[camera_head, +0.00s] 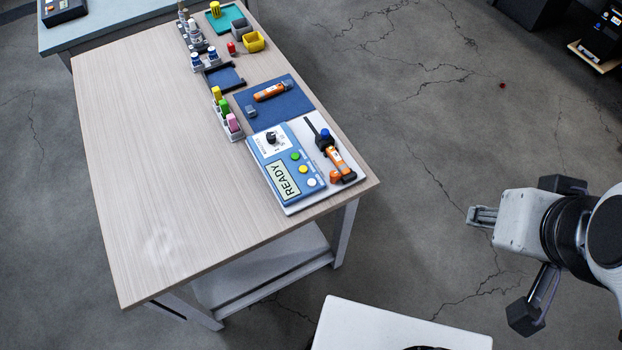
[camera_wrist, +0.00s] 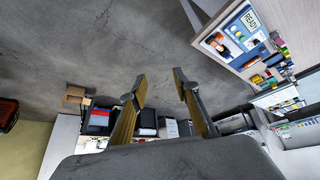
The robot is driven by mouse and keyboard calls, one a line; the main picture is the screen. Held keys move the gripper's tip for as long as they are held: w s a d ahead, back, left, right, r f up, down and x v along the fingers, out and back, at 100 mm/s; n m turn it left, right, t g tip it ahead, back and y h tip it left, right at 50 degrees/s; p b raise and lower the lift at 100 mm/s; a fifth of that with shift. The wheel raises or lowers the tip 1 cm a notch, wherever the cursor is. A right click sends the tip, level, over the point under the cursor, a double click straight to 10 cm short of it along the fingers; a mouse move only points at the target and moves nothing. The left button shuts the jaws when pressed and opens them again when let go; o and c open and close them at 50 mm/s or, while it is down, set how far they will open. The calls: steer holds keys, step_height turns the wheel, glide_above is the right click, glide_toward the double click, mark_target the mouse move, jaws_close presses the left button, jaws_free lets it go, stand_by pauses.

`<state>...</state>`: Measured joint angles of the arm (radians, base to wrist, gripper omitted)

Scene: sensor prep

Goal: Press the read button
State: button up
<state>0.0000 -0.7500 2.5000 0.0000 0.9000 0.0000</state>
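A blue meter (camera_head: 268,157) lies on a white board near the right edge of the wooden table. Its display (camera_head: 284,181) reads READY. Beside the display are a green button (camera_head: 295,156), a yellow button (camera_head: 302,169) and a white button (camera_head: 311,182); their labels are too small to read. A black knob (camera_head: 271,138) sits at its far end. My gripper (camera_head: 470,215) is off the table to the right, well apart from the meter. In the wrist view my gripper (camera_wrist: 158,84) is open and empty, with the meter (camera_wrist: 245,37) at the upper right.
An orange and black tool (camera_head: 338,160) lies beside the meter on the white board (camera_head: 291,208). Behind are a blue mat (camera_head: 290,104) with an orange tool (camera_head: 269,92), a rack of coloured vials (camera_head: 235,135) and a yellow bin (camera_head: 254,41). The table's left half (camera_head: 150,150) is clear.

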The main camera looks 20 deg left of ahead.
jaws_close()
stand_by(1.4)
